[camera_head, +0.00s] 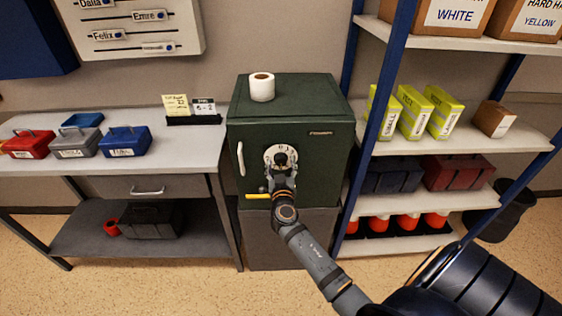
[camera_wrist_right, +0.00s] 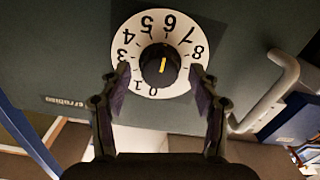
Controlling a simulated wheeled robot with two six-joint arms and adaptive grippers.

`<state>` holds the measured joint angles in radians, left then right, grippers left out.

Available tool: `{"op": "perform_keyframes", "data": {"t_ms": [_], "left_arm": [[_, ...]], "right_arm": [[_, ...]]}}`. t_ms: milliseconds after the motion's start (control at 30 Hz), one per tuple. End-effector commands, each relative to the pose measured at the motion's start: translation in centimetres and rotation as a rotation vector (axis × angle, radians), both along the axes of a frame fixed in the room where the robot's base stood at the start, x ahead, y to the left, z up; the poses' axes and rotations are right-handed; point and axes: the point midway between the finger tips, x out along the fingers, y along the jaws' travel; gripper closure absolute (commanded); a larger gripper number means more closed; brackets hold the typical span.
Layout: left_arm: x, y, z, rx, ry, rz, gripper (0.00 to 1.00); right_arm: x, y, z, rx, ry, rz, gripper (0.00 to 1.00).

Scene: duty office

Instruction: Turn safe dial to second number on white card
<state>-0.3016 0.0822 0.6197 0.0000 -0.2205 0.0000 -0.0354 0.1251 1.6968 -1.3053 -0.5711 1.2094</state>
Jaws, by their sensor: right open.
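A dark green safe (camera_head: 252,125) stands in the middle of the head view, its door shut. The white number dial (camera_head: 271,152) on its door is partly hidden by my right gripper (camera_head: 282,172). In the right wrist view the dial (camera_wrist_right: 133,70) appears upside down, with a black knob (camera_wrist_right: 151,68) bearing a yellow line. My right gripper (camera_wrist_right: 162,92) is open, one finger on each side of the knob, with visible gaps to it. A white card (camera_head: 204,107) stands beside a yellow card (camera_head: 175,104) on the desk; its writing is too small to read surely. My left gripper is out of view.
A pale door handle (camera_head: 241,159) is left of the dial, with a yellow bar (camera_head: 258,196) below. A paper roll (camera_head: 262,88) stands on the safe. A desk (camera_head: 160,183) is left; a loaded shelf unit (camera_head: 400,144) is close on the right.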

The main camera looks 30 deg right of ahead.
Motion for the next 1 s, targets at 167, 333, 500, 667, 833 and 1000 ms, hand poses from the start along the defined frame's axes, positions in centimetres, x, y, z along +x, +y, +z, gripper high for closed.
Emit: {"op": "perform_keyframes", "data": {"t_ms": [167,333,500,667,833,1000], "left_arm": [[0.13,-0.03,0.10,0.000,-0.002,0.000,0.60],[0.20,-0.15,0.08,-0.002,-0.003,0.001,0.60],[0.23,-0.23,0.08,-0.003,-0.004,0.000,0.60],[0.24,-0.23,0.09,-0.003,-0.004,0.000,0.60],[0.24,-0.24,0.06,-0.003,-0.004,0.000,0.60],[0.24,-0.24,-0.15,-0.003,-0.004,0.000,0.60]], "right_arm": [[0.44,-0.28,-0.03,0.000,0.000,0.000,0.38],[0.42,-0.25,-0.04,0.000,0.000,0.000,0.40],[0.41,-0.24,-0.04,0.000,0.000,0.001,0.63],[0.40,-0.23,-0.04,0.000,0.000,0.001,0.85],[0.40,-0.23,-0.05,-0.002,0.002,0.001,0.92],[0.40,-0.21,-0.11,-0.030,0.018,0.001,0.92]]}}
